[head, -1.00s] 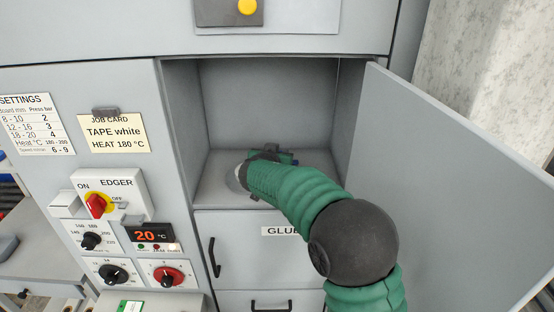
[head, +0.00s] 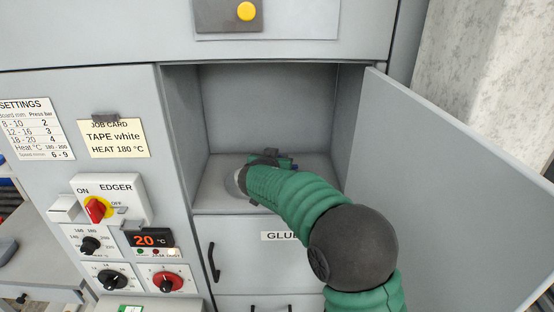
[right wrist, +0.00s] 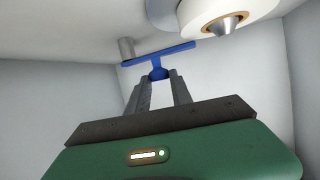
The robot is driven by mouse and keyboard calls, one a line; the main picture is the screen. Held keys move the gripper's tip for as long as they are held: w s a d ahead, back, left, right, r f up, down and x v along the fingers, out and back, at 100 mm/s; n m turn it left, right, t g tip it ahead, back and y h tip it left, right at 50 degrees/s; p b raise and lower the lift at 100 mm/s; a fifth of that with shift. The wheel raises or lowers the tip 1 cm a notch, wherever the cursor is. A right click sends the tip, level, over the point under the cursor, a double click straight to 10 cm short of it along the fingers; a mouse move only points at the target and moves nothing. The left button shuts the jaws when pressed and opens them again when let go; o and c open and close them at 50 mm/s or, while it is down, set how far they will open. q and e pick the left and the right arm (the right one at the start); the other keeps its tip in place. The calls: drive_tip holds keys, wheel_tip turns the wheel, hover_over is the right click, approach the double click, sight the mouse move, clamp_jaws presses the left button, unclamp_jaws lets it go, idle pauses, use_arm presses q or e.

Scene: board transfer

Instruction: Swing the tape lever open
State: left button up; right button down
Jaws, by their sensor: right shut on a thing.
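The tape lever (right wrist: 170,53) is a blue bar with a round blue knob below it. In the right wrist view it lies across the upper middle, its left end by a grey post (right wrist: 126,48). My right gripper (right wrist: 158,82) has its two grey fingers closed on the knob from below. In the head view my right arm reaches into the open compartment (head: 265,95). The right gripper's body (head: 272,160) shows there only in part, and the fingers and lever cannot be made out. My left gripper is in neither view.
A white tape roll with a metal cone (right wrist: 228,25) hangs close to the lever's right end. The compartment door (head: 450,180) stands open on the right. The edger control panel (head: 110,200) is on the left, and a glue door (head: 240,265) sits below the compartment.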

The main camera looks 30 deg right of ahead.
drive_tip(key=shift+s+f, duration=0.1)
drive_tip(key=shift+f, duration=0.4)
drive_tip(key=c, duration=1.4)
unclamp_jaws()
drive_tip(key=shift+o, duration=1.3)
drive_tip(key=shift+w+d, duration=0.2)
drive_tip(key=shift+w, duration=0.05)
drive_tip(key=shift+r, duration=0.1)
drive_tip(key=shift+s+a+r, duration=0.1)
drive_tip(key=shift+s, duration=0.05)
drive_tip(key=b+v, duration=0.5)
drive_tip(key=v, duration=1.1)
drive_tip(key=shift+a+b, duration=0.2)
drive_tip(key=shift+b, duration=0.15)
